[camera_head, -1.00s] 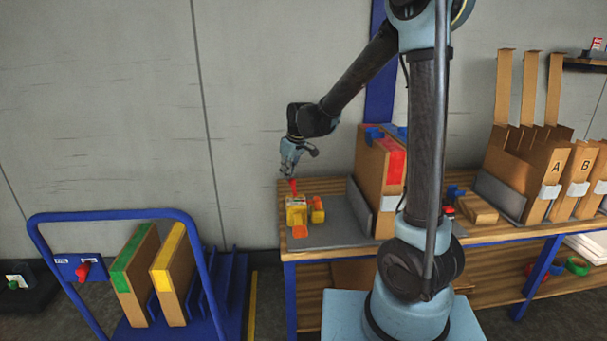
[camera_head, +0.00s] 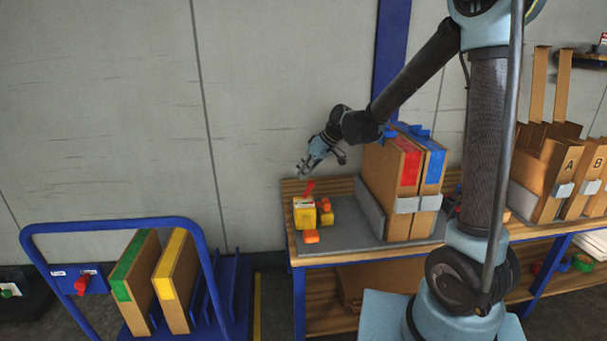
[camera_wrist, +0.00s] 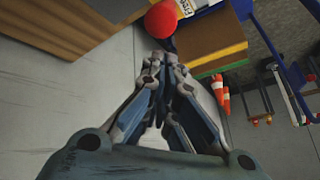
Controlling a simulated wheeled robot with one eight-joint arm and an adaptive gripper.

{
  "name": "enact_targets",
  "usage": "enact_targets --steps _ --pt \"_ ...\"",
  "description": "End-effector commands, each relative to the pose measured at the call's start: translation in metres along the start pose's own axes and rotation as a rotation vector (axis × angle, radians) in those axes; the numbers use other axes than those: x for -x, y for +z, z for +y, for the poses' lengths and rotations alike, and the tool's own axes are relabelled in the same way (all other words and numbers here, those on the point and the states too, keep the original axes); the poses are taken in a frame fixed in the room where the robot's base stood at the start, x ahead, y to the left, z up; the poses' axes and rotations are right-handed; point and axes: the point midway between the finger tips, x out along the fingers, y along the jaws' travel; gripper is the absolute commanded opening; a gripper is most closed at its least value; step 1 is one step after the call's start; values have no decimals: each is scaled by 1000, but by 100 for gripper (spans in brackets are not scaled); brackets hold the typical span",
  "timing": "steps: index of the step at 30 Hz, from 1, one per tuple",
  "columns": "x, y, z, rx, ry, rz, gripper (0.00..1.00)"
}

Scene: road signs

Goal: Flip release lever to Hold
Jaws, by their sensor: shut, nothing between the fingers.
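The yellow clamp device (camera_head: 305,215) sits at the left end of the workbench, with a white label on top. Its red lever (camera_head: 309,188) rises from the top and leans to the right. In the wrist view the lever's round red knob (camera_wrist: 161,20) shows just beyond the fingertips, beside a white label whose words I cannot read fully. My gripper (camera_head: 302,172) is shut and empty, pointing down-left just above the lever. In the wrist view my gripper (camera_wrist: 165,62) has its fingertips together; I cannot tell whether they touch the knob.
Upright boxes with red and blue bands (camera_head: 405,165) stand right of the device on a grey mat (camera_head: 345,235). A blue cart (camera_head: 110,225) at left carries boxes with green and yellow bands and another red lever (camera_head: 82,283). Bare wall is behind.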

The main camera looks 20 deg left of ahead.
Motion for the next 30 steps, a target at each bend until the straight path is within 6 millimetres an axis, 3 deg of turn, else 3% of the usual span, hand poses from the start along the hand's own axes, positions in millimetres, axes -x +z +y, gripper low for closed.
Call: enact_targets --steps 20,30 --pt "9 -8 -2 -1 1 0 0" --pt "7 -42 -2 -6 4 1 0"
